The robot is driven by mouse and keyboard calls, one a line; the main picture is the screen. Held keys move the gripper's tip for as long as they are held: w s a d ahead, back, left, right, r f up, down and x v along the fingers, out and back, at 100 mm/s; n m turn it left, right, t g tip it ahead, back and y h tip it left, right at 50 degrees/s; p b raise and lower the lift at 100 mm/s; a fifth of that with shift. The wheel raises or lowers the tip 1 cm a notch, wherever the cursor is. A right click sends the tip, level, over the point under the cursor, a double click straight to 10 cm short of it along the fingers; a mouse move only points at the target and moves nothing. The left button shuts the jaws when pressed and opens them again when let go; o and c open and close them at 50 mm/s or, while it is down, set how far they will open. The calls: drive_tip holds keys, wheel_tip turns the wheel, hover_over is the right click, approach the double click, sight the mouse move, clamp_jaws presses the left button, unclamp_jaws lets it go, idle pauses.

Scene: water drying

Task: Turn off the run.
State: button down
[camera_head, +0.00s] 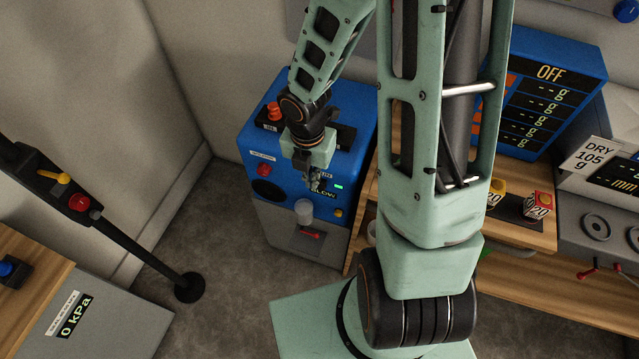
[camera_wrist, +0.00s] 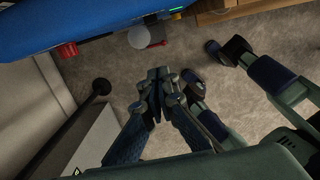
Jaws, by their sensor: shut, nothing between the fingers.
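A blue machine (camera_head: 352,112) with a grey lower part stands against the wall in the head view. Its front has a red button (camera_head: 263,168), a dark round opening, a lit green mark and a partly covered display reading something like "LOW". An orange-red knob (camera_head: 273,110) is on its top. Below are a white cylinder (camera_head: 303,211) and a red lever (camera_head: 310,235). My gripper (camera_head: 315,184) is shut and empty, in front of the machine's face and covering part of it. In the wrist view my gripper (camera_wrist: 156,112) points past the machine (camera_wrist: 75,20); contact cannot be told.
A dark post (camera_head: 140,243) with a red button (camera_head: 79,202) and yellow lever leans at the left. The floor between is clear.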

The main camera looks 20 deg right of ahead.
sight(319, 187)
drive_tip(key=shift+w+d+f+b, duration=0.45)
drive_tip(key=shift+w+f, duration=0.2)
drive_tip(key=shift+f, duration=1.1)
drive_tip(key=shift+w+d+f+b, duration=0.45)
drive_tip(key=shift+w+f, duration=0.2)
drive_tip(key=shift+f, duration=1.15)
drive_tip(key=shift+w+d+f+b, duration=0.35)
drive_tip(key=shift+w+d+f, duration=0.25)
drive_tip(key=shift+f, duration=1.15)
drive_tip(key=shift+a, duration=0.1)
